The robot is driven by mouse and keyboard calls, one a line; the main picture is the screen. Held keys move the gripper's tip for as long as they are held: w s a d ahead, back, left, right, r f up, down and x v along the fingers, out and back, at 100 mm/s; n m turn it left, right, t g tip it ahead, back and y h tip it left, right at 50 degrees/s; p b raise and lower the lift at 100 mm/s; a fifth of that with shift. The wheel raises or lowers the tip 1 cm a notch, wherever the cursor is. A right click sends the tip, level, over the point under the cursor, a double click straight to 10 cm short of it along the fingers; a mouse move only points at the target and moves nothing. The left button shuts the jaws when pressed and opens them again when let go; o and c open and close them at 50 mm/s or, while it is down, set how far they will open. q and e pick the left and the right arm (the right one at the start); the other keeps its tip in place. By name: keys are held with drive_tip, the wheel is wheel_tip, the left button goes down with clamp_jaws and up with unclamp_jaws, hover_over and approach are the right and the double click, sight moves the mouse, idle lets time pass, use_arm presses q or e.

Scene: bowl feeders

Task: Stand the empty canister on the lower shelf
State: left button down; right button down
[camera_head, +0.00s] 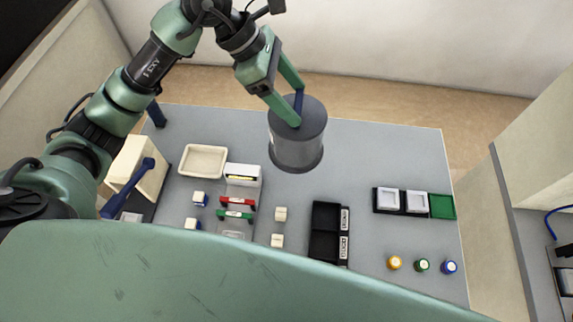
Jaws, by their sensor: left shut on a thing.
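A grey cylindrical canister (297,150) with a darker lid-like top hangs from my left gripper (298,108), over the far part of the grey table (380,150). My left gripper is shut on the canister's top and holds it roughly upright. Whether the canister is empty cannot be seen. A shelf unit (510,195) stands at the right edge, and part of a lower surface with dark items shows there. My right gripper is not in view.
The table holds a cream tray (203,161), a black bin (325,230), white trays (388,200) beside a green tray (442,206), small coloured-top jars (422,265), and red and green clips. A cream box (140,170) stands at left. The table's far right is clear.

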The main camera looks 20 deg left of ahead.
use_arm(q)
wheel_tip(320, 180, down, 17)
drive_tip(key=p, duration=0.4)
drive_tip(key=shift+f, duration=0.35)
drive_tip(key=shift+f, duration=0.15)
drive_tip(key=shift+c, duration=0.7)
unclamp_jaws()
drive_tip(key=shift+s, duration=0.1)
